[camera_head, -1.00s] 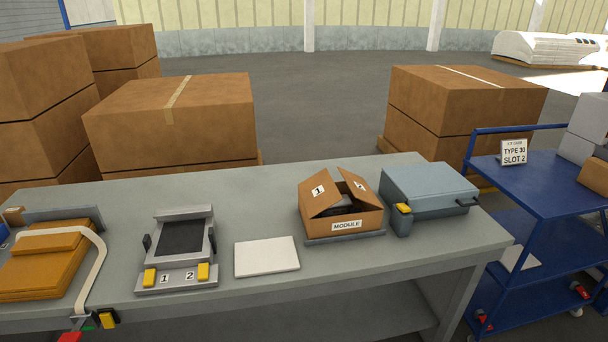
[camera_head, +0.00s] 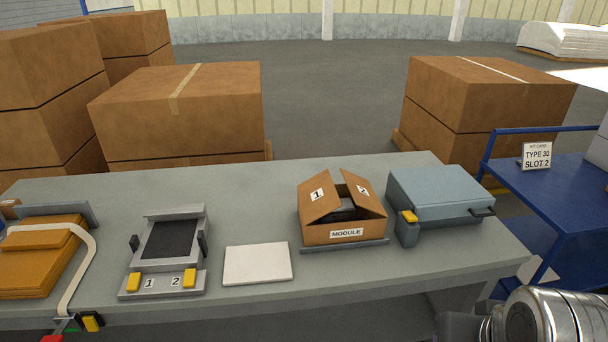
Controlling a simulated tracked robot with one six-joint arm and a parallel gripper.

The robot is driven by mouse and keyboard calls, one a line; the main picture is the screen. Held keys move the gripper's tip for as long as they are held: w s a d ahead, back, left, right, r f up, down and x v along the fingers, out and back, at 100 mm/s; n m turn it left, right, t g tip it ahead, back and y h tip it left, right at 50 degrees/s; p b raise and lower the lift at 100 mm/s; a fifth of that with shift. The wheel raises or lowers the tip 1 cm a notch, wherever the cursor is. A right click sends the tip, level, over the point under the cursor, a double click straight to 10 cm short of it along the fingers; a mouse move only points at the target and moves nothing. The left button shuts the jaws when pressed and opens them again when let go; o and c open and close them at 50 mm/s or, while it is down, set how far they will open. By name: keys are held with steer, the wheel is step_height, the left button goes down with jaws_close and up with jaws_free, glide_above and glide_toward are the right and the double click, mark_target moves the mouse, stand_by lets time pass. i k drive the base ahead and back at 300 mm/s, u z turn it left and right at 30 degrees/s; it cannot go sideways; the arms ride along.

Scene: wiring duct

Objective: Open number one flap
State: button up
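The cardboard box marked MODULE (camera_head: 343,233) stands on the grey bench. Its flap numbered 1 (camera_head: 319,197) is on the left and slants over the opening. Its flap numbered 2 (camera_head: 361,190) is on the right and is tilted up. A gap between the flaps shows a dark item (camera_head: 343,210) inside, partly hidden by flap 1. A shiny metal part of my arm shows at the bottom right corner. My gripper's fingers are not in view.
A blue-grey case (camera_head: 440,197) with a yellow latch stands close to the box's right. A white pad (camera_head: 257,264) lies to its left, then a device with yellow clips marked 1 and 2 (camera_head: 163,283). A blue cart (camera_head: 548,190) stands at right.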

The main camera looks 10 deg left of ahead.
mark_target(318, 196)
steer(key=u, duration=0.4)
steer(key=i, duration=0.8)
steer(key=u, duration=1.4)
steer(key=k, duration=0.55)
steer(key=i, duration=0.5)
steer(key=u, duration=0.05)
